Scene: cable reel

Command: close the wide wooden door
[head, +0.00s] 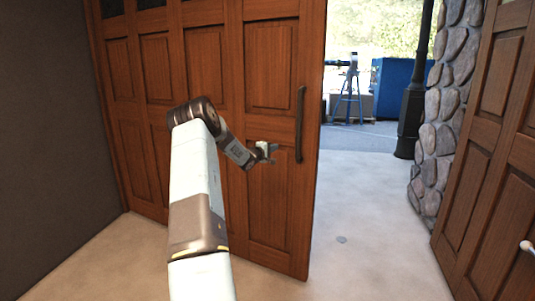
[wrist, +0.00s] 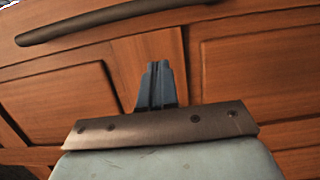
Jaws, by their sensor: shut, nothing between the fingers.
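The wide wooden door (head: 222,80) is brown and panelled, and fills the middle left of the head view. Its right edge stands free, with an open gap to the right of it. A dark vertical handle (head: 300,125) is near that edge; in the wrist view the handle (wrist: 120,20) crosses the upper left. My gripper (head: 272,151) is in front of the door, left of the handle and near its lower part. In the wrist view my gripper (wrist: 156,85) has its fingers together, pointing at the door panels. Whether it touches the door, I cannot tell.
A second wooden door (head: 490,160) with a light knob (head: 527,247) stands at the right. A stone pillar (head: 440,115) and a dark post (head: 411,110) are beyond the gap.

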